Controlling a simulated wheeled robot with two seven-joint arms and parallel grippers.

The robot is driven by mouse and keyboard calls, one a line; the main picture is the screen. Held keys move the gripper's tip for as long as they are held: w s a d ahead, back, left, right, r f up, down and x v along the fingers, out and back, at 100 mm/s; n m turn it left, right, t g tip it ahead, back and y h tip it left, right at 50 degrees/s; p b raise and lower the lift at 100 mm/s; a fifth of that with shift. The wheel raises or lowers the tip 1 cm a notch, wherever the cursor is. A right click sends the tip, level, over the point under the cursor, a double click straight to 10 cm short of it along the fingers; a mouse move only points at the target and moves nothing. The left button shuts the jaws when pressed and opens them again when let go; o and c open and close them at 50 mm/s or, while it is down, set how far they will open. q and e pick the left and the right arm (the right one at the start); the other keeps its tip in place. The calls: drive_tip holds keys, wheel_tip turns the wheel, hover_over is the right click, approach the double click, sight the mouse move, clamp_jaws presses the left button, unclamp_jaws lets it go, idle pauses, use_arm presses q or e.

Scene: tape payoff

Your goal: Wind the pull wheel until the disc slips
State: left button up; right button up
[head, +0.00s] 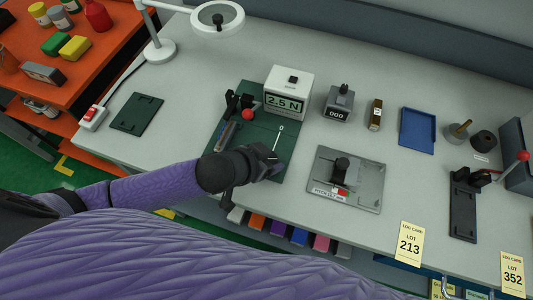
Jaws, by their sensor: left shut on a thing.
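The dark green payoff fixture (227,133) lies on the grey bench left of centre. It carries black uprights (237,103), a red ball knob (248,115) and a thin white pointer or link (280,132). The white display box (289,92) behind it reads 2.5 N. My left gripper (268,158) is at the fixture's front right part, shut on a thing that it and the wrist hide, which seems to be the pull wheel. I cannot make out the wheel or the disc clearly. My right gripper is not in view.
A grey block fixture (360,187) stands close right of the gripper. A counter (339,103) reading 000, a blue tray (417,129) and a black lever stand (463,205) lie farther right. A magnifier lamp (160,50) and a green plate (136,113) are left.

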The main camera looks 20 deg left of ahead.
use_arm(q)
drive_tip(key=shift+a+r+m+g+h+p, duration=0.15)
drive_tip(key=shift+m+g+h+p, duration=0.3)
drive_tip(key=shift+m, duration=0.35)
drive_tip(key=shift+w+m+h, duration=0.1)
drive_tip(key=shift+m+h, duration=0.35)
drive_tip(key=shift+m, duration=0.05)
drive_tip(key=shift+m+g+b, duration=0.35)
drive_tip(key=shift+m, duration=0.15)
drive_tip(key=m+g+h+b, duration=0.1)
drive_tip(key=m+b, duration=0.1)
drive_tip(key=b, duration=0.2)
drive_tip(key=f+m+g+h+b, duration=0.1)
drive_tip(key=m+g+b, duration=0.1)
drive_tip(key=m+b, duration=0.1)
drive_tip(key=shift+g+h+b, duration=0.3)
drive_tip(key=shift+b, duration=0.6)
drive_tip(key=shift+r+m+g+b, duration=0.15)
drive_tip(key=shift+m+g+b, duration=0.35)
drive_tip(key=shift+m+b, duration=0.3)
drive_tip(key=shift+r+b, duration=0.1)
drive_tip(key=shift+b, duration=0.2)
